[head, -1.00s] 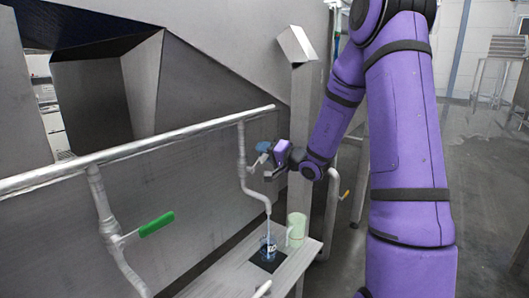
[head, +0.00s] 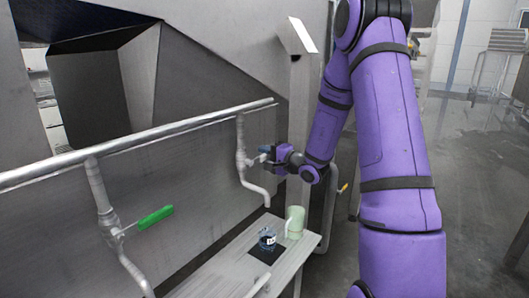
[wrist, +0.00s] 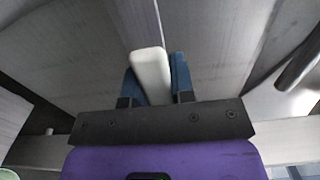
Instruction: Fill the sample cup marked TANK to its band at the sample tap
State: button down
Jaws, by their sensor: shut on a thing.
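My gripper (head: 266,153) is at the valve of the sample tap (head: 240,150). In the wrist view its two blue fingertips (wrist: 155,78) are shut on a pale tap lever (wrist: 151,72). The tap's bent spout ends above the sample cup (head: 267,239), a clear cup with bluish contents and a white label that I can only partly read. The cup stands upright on a black mat (head: 262,255). No stream shows between spout and cup. The band and exact level are too small to tell.
A pale green jug (head: 295,222) stands right behind the cup on the narrow grey shelf (head: 232,262). A second pipe with a green lever (head: 155,219) is at left. A long rail (head: 140,145) runs in front of the steel tank wall.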

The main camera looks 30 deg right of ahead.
jog(key=c, duration=1)
grip_release()
jog(key=shift+o, duration=0.2)
jog(key=v, duration=1.1)
jog(key=shift+a, duration=0.1)
